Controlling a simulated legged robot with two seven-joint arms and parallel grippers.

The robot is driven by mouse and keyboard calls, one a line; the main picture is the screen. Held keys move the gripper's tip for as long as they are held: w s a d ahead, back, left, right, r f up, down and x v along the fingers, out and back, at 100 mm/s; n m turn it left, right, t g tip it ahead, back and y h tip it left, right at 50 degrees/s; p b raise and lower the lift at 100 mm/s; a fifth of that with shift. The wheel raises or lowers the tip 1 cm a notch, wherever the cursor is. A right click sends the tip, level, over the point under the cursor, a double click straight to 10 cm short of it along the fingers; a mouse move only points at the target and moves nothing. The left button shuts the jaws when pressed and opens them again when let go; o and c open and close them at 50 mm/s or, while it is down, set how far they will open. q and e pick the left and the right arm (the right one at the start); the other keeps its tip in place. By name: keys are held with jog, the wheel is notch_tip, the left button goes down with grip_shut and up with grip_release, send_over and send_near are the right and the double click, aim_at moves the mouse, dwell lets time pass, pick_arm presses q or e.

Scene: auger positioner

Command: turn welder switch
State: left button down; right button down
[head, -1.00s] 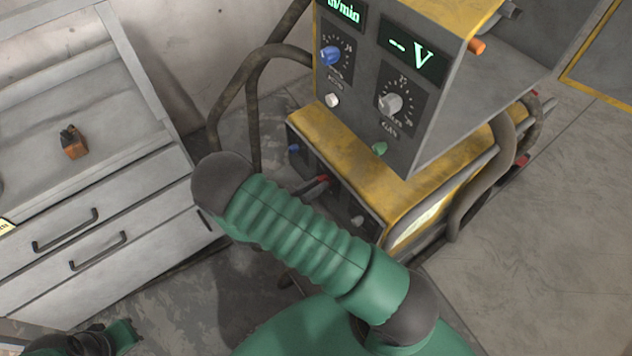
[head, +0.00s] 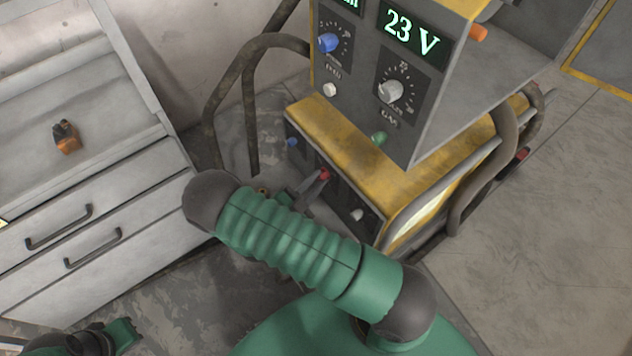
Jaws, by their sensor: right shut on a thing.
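The welder (head: 345,140) is a grey and yellow machine at the upper middle. Its red switch (head: 325,174) is on the dark lower front panel. My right gripper (head: 314,184) is shut on the switch, with its dark fingers reaching it from the left. My green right forearm hides part of this gripper and the lower panel. The upper display (head: 411,34) reads "23 V". My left gripper (head: 95,342) shows only in part at the bottom left edge, and its jaws cannot be made out.
A grey drawer cabinet (head: 112,190) stands at the left with a small orange and black object (head: 66,138) on top. A blue knob (head: 328,43), a grey knob (head: 390,91) and a green button (head: 379,138) sit above the switch. Thick hoses flank the welder. Floor at the right is clear.

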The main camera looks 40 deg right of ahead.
jog(key=shift+a+f+m, duration=0.1)
jog(key=shift+f+m, duration=0.1)
jog(key=shift+m, duration=0.4)
jog(key=c, duration=1.4)
grip_release()
jog(key=shift+r+h, duration=0.1)
jog(key=shift+h, duration=0.2)
jog(key=shift+o, duration=0.2)
